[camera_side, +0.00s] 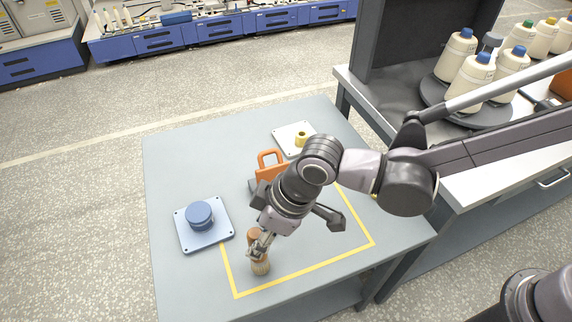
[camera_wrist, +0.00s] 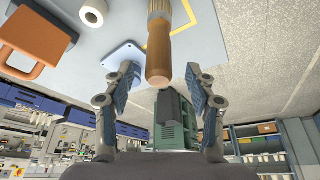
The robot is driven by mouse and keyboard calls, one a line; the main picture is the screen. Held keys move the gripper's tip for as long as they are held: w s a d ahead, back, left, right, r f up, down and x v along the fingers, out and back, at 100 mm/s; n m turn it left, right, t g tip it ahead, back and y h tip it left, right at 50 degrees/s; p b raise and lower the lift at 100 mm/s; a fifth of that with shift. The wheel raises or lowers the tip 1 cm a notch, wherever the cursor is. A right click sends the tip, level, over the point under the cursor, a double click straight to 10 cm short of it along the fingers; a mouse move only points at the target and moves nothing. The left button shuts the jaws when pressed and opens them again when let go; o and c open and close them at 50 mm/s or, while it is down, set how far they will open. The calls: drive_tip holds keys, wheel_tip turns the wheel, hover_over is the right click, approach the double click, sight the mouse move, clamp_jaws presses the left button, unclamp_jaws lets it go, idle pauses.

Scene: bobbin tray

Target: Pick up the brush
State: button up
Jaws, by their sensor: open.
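The brush (camera_side: 260,266) stands close to upright near the front of the grey table, with its pale bristles low and its brown wooden handle up. In the wrist view its handle (camera_wrist: 158,56) points toward me, and the bristles are partly cut off at the top edge. My gripper (camera_side: 261,246) is at the handle in the side view and covers part of it. In the wrist view my gripper (camera_wrist: 161,74) is open, with one finger on each side of the handle end. Gaps show between the fingers and the handle.
A blue plate with a round blue knob (camera_side: 200,214) lies left of the brush. An orange-handled object (camera_side: 270,163) and a pale plate with a yellow spool (camera_side: 301,140) are farther back. Yellow tape (camera_side: 310,268) marks the table. Bobbins (camera_side: 470,82) stand on the bench at right.

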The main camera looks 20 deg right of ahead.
drive_tip(key=shift+x, duration=1.7)
clamp_jaws()
drive_tip(key=shift+r, duration=0.1)
